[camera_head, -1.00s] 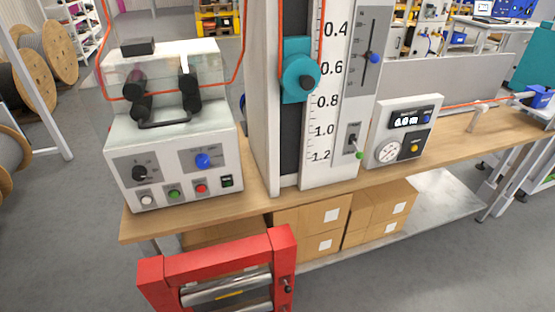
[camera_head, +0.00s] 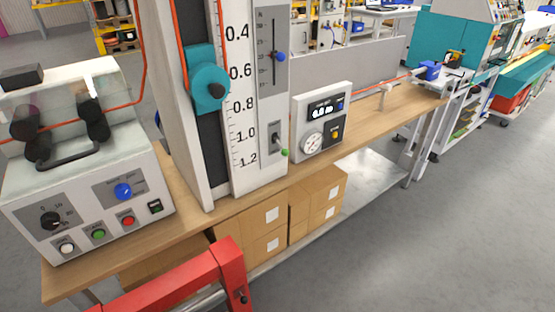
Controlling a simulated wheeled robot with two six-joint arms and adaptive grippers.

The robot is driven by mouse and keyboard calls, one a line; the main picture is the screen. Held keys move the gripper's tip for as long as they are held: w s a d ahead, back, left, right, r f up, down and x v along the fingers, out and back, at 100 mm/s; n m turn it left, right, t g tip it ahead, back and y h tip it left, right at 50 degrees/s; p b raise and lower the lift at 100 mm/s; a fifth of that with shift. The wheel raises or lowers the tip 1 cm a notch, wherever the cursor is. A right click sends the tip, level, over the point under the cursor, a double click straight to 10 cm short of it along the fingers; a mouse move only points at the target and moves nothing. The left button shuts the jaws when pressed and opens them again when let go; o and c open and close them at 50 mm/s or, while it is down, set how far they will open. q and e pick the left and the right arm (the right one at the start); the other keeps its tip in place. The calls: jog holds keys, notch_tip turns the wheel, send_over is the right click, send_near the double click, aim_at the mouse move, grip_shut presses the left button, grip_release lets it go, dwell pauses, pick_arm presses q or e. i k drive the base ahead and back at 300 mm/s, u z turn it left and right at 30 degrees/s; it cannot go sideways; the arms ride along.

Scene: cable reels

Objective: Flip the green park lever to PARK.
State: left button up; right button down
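The green park lever (camera_head: 284,152) is a small green-tipped lever low on the front of the tall scale column. It sticks out at the lower right of a grey switch plate (camera_head: 274,138), below the blue-knobbed slider (camera_head: 280,57). Any lettering on the plate is too small to read, so I cannot tell which position is PARK. Neither of my grippers shows in the head view.
A wooden bench (camera_head: 190,212) carries the column, a control box (camera_head: 85,190) on the left and a length counter (camera_head: 322,120) on the right. A red frame (camera_head: 225,265) stands in front. Cardboard boxes (camera_head: 262,222) sit below. The floor at right is clear.

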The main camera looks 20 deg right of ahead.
aim_at(284, 151)
jog(key=i, duration=0.9)
